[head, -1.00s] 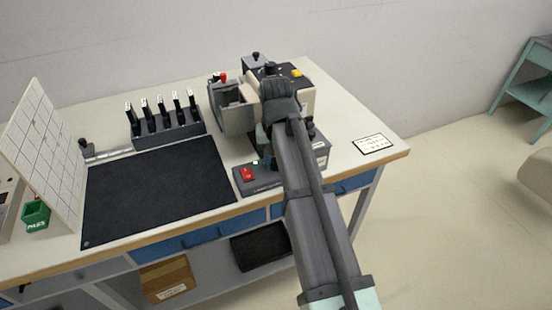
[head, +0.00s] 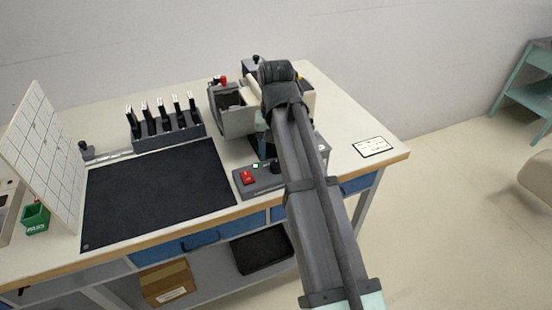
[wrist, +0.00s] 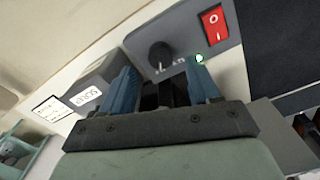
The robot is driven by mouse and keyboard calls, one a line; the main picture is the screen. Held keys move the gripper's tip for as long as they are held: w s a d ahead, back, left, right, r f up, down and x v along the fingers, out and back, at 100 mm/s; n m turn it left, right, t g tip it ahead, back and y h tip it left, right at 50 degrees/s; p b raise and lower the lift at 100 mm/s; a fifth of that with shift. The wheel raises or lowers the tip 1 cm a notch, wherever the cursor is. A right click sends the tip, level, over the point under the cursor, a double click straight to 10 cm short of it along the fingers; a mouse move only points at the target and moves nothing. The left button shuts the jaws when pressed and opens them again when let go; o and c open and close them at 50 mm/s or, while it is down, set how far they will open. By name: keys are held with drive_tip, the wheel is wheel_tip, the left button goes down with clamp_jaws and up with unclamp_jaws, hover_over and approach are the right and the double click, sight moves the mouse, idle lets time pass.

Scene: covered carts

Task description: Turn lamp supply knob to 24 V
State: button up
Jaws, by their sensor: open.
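The lamp supply is a grey box (head: 258,182) at the bench's front edge, and it also shows in the wrist view (wrist: 185,32). Its black round knob (head: 276,167) stands beside my arm in the head view. In the wrist view the knob (wrist: 160,55) lies just beyond the gap between my fingertips, apart from them. Small markings beside it are too blurred to read, and its setting cannot be told. My gripper (wrist: 160,82) is open and empty, with blue fingers spread either side of the knob's line.
A red rocker switch (wrist: 213,24) and a small lit indicator (wrist: 199,58) sit close to the knob. A grey labelled block (wrist: 92,86) stands beside the supply. A black mat (head: 160,190) lies to the left. A white card (head: 373,146) lies at the right.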

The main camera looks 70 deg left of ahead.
sight(276, 165)
wheel_tip(276, 165, up, 9)
idle(0.4)
idle(0.4)
